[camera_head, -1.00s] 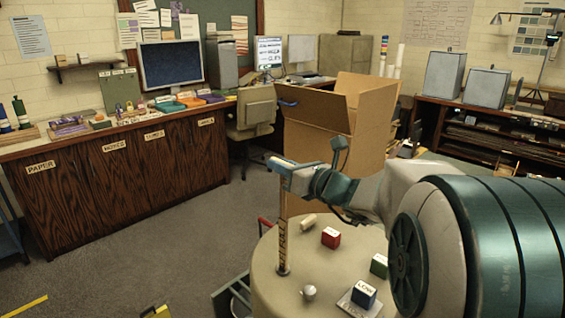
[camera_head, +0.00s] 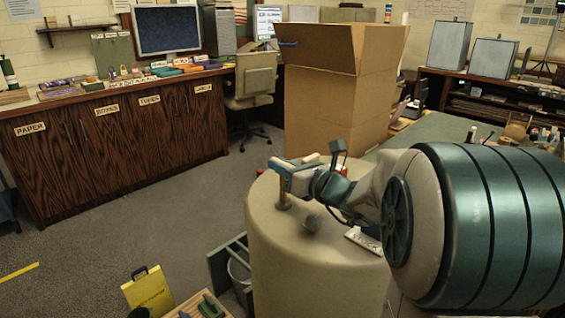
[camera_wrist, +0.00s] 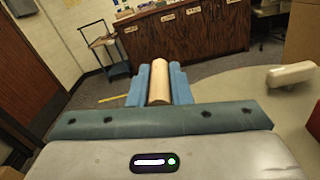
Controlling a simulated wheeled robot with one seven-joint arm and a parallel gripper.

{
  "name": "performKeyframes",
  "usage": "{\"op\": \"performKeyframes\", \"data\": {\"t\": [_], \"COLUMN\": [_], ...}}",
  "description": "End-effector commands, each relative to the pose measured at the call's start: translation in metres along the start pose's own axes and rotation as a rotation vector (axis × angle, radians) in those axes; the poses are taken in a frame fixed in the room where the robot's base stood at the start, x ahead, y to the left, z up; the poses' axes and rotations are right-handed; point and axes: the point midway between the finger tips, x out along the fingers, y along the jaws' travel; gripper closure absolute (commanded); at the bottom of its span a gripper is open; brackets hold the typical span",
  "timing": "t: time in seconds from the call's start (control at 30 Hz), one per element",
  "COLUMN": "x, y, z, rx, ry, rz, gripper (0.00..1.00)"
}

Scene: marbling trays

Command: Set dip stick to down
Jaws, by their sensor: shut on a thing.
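The dip stick (camera_head: 284,192) stands upright at the left of the round table top, with only a short lower length showing beneath my gripper (camera_head: 279,166). My gripper is shut on its upper end, low over the table. In the wrist view, the pale wooden end of the stick (camera_wrist: 158,84) lies between the blue fingers of my gripper (camera_wrist: 159,86). My gripper hides part of the stick in the head view. Whether its foot touches the table or enters it, I cannot tell.
A big cardboard box (camera_head: 340,85) stands behind. A yellow bag-like thing (camera_head: 150,292) is at front left. My arm covers the table's right side.

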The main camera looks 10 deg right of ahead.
Motion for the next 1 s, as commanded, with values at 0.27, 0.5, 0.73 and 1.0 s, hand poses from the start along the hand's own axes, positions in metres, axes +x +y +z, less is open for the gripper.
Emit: {"op": "performKeyframes", "data": {"t": [0.27, 0.5, 0.73, 1.0], "x": [0.000, 0.000, 0.000, 0.000], "y": [-0.005, -0.005, -0.005, -0.005], "z": [-0.022, -0.022, -0.022, -0.022], "rx": [0.001, 0.000, 0.000, 0.000], "ry": [0.000, 0.000, 0.000, 0.000], "rz": [-0.001, -0.001, -0.001, -0.001], "gripper": [1.00, 1.00, 0.71, 0.60]}}
